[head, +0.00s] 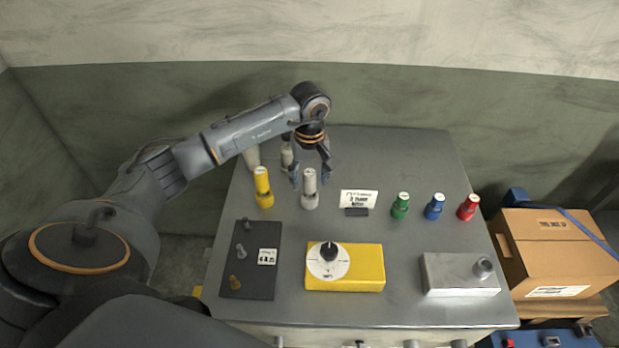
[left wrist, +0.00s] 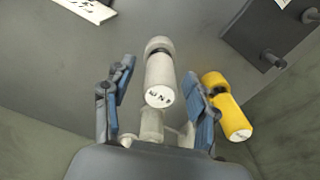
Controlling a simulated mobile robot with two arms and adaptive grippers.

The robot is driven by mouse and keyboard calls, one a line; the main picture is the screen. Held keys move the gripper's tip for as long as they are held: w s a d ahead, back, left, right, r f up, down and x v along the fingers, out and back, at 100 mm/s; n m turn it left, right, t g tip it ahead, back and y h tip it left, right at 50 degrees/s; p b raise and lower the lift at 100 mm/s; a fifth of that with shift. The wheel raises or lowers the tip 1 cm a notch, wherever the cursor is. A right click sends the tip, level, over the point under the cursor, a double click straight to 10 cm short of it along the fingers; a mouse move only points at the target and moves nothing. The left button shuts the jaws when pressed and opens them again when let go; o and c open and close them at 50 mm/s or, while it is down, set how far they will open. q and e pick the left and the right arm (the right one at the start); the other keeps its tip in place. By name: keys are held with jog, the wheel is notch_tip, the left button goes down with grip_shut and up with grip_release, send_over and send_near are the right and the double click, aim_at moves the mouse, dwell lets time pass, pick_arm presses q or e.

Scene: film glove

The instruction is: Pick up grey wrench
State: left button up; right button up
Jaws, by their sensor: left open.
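The pale grey, upright cylindrical tool (head: 310,188), which I take as the grey wrench, stands on the metal table (head: 400,160). It has a label on its end and also shows in the left wrist view (left wrist: 160,78). My left gripper (head: 311,178) is open above and around it, coming from behind. In the left wrist view the two blue-grey fingers stand on either side of the tool, with gaps, and do not seem to touch it. My right gripper is not in view.
A similar yellow tool (head: 263,187) stands close on the left, just outside one finger in the left wrist view (left wrist: 228,108). Pale tools (head: 287,157) stand behind. A small sign (head: 359,198) and green, blue and red tools (head: 467,207) are rightward. A yellow dial box (head: 365,268) is in front.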

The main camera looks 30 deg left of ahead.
pick_arm(q)
jog(key=shift+f, duration=0.9)
grip_shut()
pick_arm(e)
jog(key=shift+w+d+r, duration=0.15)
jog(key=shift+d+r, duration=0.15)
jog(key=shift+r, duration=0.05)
pick_arm(q)
jog(key=shift+a+r, duration=0.1)
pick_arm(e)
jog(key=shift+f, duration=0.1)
pick_arm(q)
jog(key=shift+w+r+b, duration=0.1)
jog(key=shift+r+b, duration=0.35)
jog(key=shift+b, duration=0.05)
jog(key=shift+s+r+b, duration=0.2)
jog(key=shift+r+b, duration=0.6)
jog(key=shift+r, duration=0.4)
jog(key=s+d+r+b, duration=0.4)
jog(key=s+d+r, duration=0.3)
jog(key=s+r, duration=0.2)
jog(key=s, duration=0.2)
jog(key=shift+s+d+r, duration=0.2)
jog(key=shift+s+r, duration=0.15)
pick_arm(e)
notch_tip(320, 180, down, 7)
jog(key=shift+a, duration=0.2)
